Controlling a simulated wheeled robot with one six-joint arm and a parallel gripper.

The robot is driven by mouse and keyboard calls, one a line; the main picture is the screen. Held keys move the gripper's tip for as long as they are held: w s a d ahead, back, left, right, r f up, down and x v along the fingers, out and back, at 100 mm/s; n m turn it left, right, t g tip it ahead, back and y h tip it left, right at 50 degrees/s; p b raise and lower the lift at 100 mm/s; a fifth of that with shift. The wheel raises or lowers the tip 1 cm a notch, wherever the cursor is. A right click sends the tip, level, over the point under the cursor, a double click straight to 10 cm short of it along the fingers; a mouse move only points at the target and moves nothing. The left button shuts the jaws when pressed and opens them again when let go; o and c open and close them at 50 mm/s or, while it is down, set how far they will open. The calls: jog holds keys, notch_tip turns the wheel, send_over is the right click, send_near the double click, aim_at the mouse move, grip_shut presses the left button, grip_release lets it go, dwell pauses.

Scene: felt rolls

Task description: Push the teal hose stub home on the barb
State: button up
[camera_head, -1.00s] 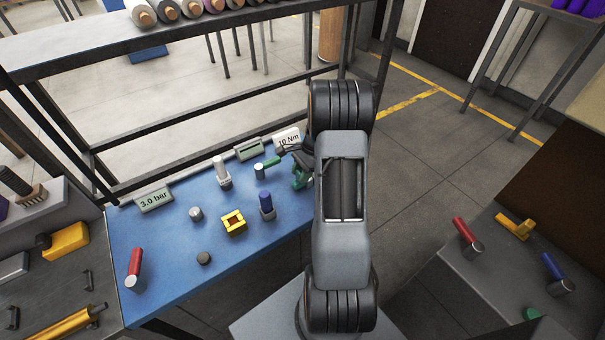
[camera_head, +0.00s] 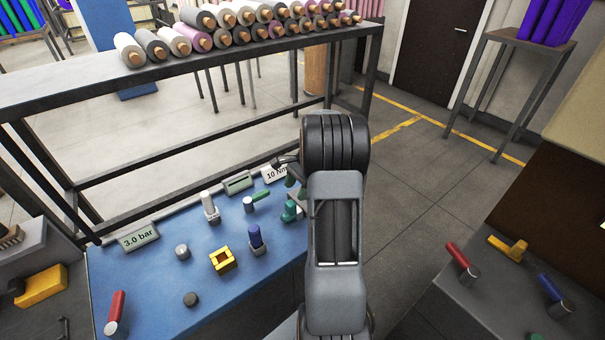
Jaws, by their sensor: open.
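The teal hose stub (camera_head: 291,210) stands at the right end of the blue bench mat (camera_head: 165,285), partly covered by my arm. Its barb and how far it sits on it are hidden or too small to tell. My gripper (camera_head: 289,174) is open and shows just above and behind the teal stub in the picture, partly hidden by my wrist. I see nothing held in it, and it appears apart from the stub.
A green stub (camera_head: 261,195), a white stub (camera_head: 208,202), a blue stub (camera_head: 254,236) and a red stub (camera_head: 117,305) are on the mat. A yellow block (camera_head: 222,260) and grey knobs stand between them. Display boxes line the back edge. A roll rack stands behind.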

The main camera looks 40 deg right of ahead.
jog(key=v, duration=0.6)
jog(key=shift+d+r, duration=0.2)
jog(key=shift+r, duration=0.15)
